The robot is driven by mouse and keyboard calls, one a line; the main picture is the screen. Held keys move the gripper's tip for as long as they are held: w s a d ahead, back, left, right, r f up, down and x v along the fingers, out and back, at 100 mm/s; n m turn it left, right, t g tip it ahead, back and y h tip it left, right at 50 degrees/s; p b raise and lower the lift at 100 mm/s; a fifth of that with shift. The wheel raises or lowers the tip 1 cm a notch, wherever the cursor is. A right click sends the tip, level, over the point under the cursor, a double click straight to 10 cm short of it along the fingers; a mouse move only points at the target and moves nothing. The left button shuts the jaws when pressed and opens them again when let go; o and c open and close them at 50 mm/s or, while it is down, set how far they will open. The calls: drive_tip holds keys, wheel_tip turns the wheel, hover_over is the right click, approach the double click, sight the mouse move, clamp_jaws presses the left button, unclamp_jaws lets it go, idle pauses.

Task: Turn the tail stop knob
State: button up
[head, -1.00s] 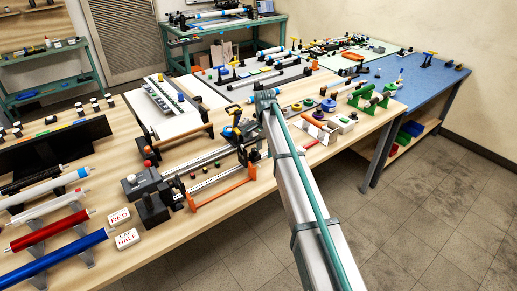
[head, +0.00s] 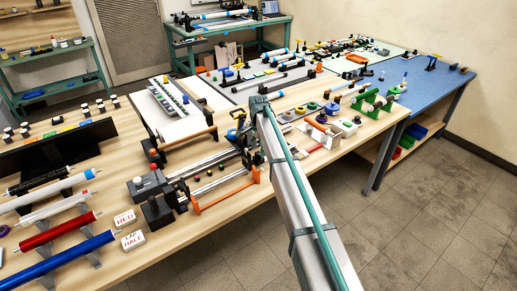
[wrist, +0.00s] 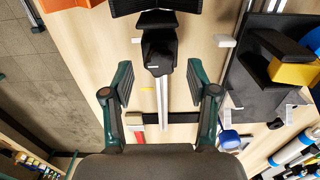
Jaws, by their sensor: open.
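The winding rig (head: 205,165) runs along the front of the wooden table in the head view, with a dark grey headstock at its left end. Its right end, by the tip of my arm, is partly hidden, so I cannot pick out the tail stop knob there. In the wrist view, a black block (wrist: 158,42), which may be the tail stop, sits beyond my gripper (wrist: 160,88). A thin silver bar runs from it down between the fingers. My gripper is open, its fingers apart on either side of the bar, with nothing visibly held.
An orange bar (head: 222,192) runs along the rig's front side. A blue round part (wrist: 229,139) lies right of my gripper in the wrist view. A black and yellow fixture (wrist: 290,68) stands farther right. The floor beyond the table's front edge is clear.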

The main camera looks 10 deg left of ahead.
drive_tip(key=shift+f, duration=0.65)
clamp_jaws()
